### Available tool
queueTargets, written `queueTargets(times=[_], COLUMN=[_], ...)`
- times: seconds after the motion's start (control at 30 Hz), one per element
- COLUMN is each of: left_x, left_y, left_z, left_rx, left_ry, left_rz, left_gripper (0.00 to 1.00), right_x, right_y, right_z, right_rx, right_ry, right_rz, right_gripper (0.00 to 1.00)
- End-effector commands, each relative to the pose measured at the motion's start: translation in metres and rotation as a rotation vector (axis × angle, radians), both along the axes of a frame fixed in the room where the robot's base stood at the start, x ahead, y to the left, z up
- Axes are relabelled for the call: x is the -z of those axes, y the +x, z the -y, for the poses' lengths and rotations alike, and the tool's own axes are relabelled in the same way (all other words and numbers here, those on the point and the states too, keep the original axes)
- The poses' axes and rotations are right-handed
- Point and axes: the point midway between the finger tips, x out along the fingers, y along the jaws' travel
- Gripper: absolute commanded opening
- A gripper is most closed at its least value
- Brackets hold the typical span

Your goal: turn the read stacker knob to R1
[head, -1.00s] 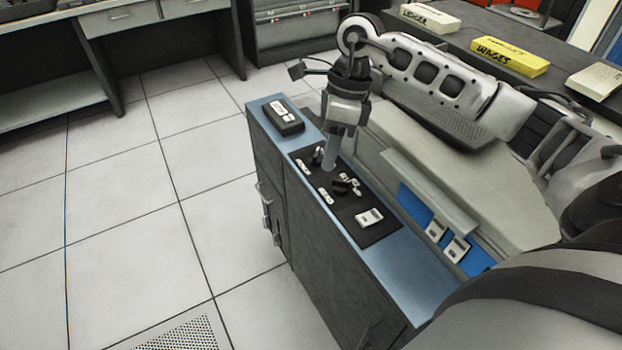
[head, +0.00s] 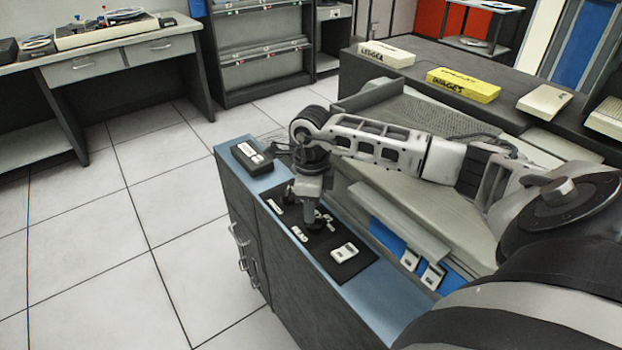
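The black control panel (head: 369,262) is set in the blue top of the cabinet and carries small white labels (head: 299,234). My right gripper (head: 313,222) points down onto the middle of this panel. A dark knob (head: 318,229) shows just under its fingertips, mostly hidden by them. I cannot tell whether the fingers touch the knob or are shut on it. The knob's pointer and the R1 mark are too small or covered to read. My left gripper is not in view.
A black box with white buttons (head: 252,157) stands at the far end of the cabinet top. A white switch plate (head: 344,252) is on the panel's near end. The beige machine (head: 455,222) rises close on the right. Floor at the left is clear.

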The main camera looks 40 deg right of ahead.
Motion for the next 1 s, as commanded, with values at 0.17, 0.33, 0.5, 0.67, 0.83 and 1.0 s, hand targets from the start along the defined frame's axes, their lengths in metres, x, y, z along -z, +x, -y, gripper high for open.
queueTargets(times=[0.17,0.33,0.5,0.67,0.83,1.0], left_x=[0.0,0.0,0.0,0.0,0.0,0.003], left_y=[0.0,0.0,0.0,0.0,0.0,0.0], left_z=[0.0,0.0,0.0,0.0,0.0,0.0], left_rx=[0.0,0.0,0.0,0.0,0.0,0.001], left_ry=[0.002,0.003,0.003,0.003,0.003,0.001], left_rz=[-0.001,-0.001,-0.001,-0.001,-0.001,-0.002], left_gripper=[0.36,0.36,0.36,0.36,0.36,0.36], right_x=[0.019,0.024,0.024,0.024,0.024,0.024], right_y=[0.0,0.0,0.0,0.0,0.0,0.001], right_z=[0.0,0.0,0.0,0.0,0.0,0.0], right_rx=[0.001,0.0,0.0,0.0,0.0,-0.021], right_ry=[0.001,0.001,0.001,0.001,0.001,0.0], right_rz=[0.0,0.001,0.001,0.001,0.001,0.002], right_gripper=[0.33,0.33,0.33,0.0,0.0,0.0])
